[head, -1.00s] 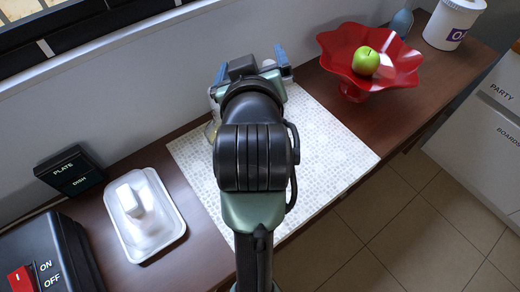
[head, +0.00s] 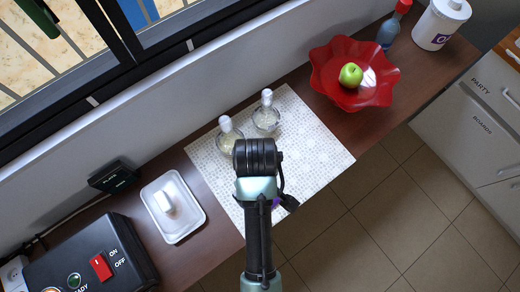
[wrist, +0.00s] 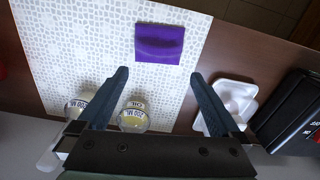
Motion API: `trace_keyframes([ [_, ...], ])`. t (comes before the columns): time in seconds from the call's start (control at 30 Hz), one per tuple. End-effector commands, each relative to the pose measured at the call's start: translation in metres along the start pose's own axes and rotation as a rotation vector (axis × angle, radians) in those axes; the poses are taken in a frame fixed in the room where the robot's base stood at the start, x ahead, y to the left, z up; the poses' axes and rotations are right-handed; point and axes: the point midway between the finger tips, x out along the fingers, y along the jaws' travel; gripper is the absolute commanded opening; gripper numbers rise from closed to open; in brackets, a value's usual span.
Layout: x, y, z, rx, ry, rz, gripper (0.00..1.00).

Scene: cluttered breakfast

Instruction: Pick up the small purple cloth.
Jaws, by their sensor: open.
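The small purple cloth (wrist: 160,44) lies flat as a square on the patterned white mat (wrist: 60,40) in the wrist view, near the mat's edge. In the head view only a sliver of purple (head: 276,202) shows beside my arm; the rest is hidden. My gripper (wrist: 160,76) is open and empty in the wrist view. Its two blue fingers are spread apart, and the cloth appears beyond the tips, between their lines. I cannot tell the exact gap between them. In the head view my arm hides the fingers.
Two stoppered glass bottles, one left (head: 229,138) and one right (head: 266,115), stand on the mat. A white tray (head: 188,230) and a black switch box (head: 75,260) are on the left. A red bowl (head: 335,88) with a green apple (head: 351,75) stands to the right.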

Motion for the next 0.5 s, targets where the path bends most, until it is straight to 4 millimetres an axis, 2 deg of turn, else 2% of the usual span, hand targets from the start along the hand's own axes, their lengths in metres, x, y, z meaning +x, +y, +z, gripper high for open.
trace_keyframes([
  [0.03, 0.012, -0.001, 0.002, 0.000, -0.005, -0.004, 1.00],
  [0.2, 0.044, 0.000, 0.001, 0.002, -0.003, -0.002, 1.00],
  [0.3, 0.057, 0.000, 0.001, 0.002, -0.001, -0.001, 1.00],
  [0.5, 0.070, 0.001, 0.002, 0.003, 0.001, 0.001, 1.00],
])
